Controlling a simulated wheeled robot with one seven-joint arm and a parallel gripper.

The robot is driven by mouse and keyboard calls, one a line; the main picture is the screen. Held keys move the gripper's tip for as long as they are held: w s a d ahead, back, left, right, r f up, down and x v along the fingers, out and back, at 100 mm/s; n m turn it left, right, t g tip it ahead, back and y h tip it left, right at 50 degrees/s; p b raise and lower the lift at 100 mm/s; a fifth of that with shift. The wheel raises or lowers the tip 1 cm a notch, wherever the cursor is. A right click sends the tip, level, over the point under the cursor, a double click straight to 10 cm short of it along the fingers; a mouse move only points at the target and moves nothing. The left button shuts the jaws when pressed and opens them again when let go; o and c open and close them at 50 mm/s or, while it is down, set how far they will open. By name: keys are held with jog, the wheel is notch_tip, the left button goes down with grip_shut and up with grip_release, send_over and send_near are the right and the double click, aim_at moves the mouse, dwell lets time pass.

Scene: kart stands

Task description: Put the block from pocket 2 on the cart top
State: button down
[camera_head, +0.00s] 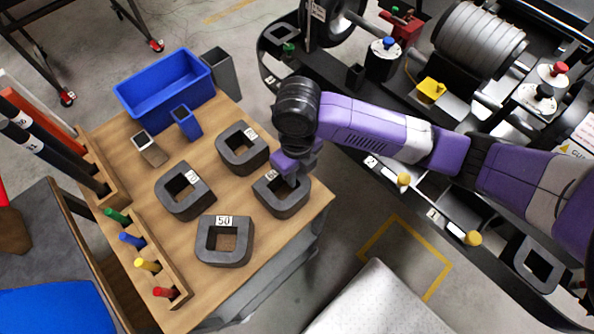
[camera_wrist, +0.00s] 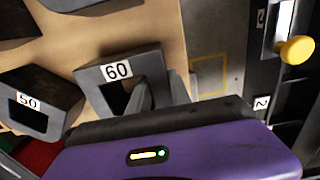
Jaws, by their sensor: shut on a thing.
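A dark grey, D-shaped block with a square hole (camera_head: 290,208) is at the right corner of the wooden cart top (camera_head: 262,232). It seems to rest on the wood. In the wrist view this block (camera_wrist: 92,74) carries a label reading 60. My gripper (camera_head: 291,178) reaches down over it and is shut on its wall; the fingers (camera_wrist: 150,95) show at its hole. The fingers' contact is partly hidden by my gripper body. On the kart's side, a 2 label (camera_head: 371,162) sits by a yellow knob (camera_head: 403,180).
Similar blocks stand close by: one marked 50 (camera_head: 222,257), one at left (camera_head: 185,207), one behind (camera_head: 240,165). A blue bin (camera_head: 165,85), small cups and a rack of coloured handles (camera_head: 150,250) line the cart. A floor gap separates cart and kart.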

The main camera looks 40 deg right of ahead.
jog(key=shift+f, duration=0.15)
jog(key=c, duration=1.2)
grip_release()
notch_tip(320, 180, up, 12)
jog(key=shift+r+b, duration=0.2)
jog(key=shift+b, duration=0.5)
